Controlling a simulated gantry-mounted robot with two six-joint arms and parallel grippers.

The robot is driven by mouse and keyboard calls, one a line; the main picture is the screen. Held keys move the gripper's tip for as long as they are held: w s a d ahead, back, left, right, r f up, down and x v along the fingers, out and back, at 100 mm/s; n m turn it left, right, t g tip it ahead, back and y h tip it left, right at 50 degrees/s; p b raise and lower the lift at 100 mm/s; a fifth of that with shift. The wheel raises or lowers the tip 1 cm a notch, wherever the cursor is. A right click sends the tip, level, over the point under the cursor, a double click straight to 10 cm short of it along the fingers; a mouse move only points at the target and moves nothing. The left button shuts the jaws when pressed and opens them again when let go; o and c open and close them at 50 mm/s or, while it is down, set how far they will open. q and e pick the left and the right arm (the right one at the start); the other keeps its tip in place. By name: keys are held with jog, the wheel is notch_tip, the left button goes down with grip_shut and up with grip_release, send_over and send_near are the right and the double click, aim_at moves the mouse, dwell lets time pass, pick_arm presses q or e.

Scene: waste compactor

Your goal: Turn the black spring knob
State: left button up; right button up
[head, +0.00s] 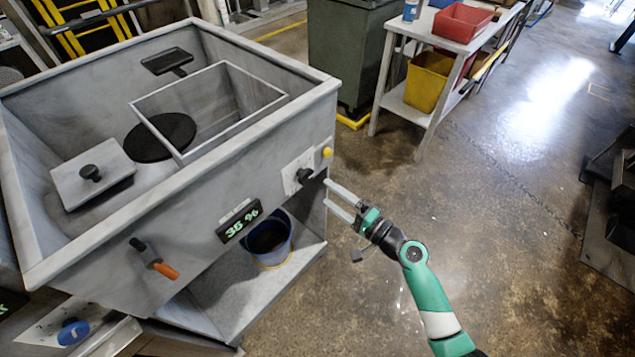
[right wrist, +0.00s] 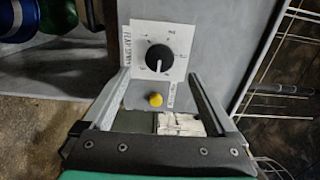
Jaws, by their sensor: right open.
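The black spring knob (head: 305,174) sits on a white dial plate on the front of the grey compactor, near its right corner. In the right wrist view the knob (right wrist: 159,58) is round with a pale pointer line, and marks ring it on the plate (right wrist: 180,36). My right gripper (head: 328,194) is open and empty in front of the knob. In the right wrist view its two fingers (right wrist: 157,80) point toward the plate, one on each side of the knob's line, apart from it. My left gripper is not in view.
A yellow button (head: 327,152) sits beside the knob; it also shows in the right wrist view (right wrist: 155,100). A display reading 36 % (head: 239,222), an orange-tipped lever (head: 163,268) and a blue bucket (head: 268,238) are to the left.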

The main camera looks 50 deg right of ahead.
jog(key=s, duration=0.4)
jog(key=shift+s, duration=0.25)
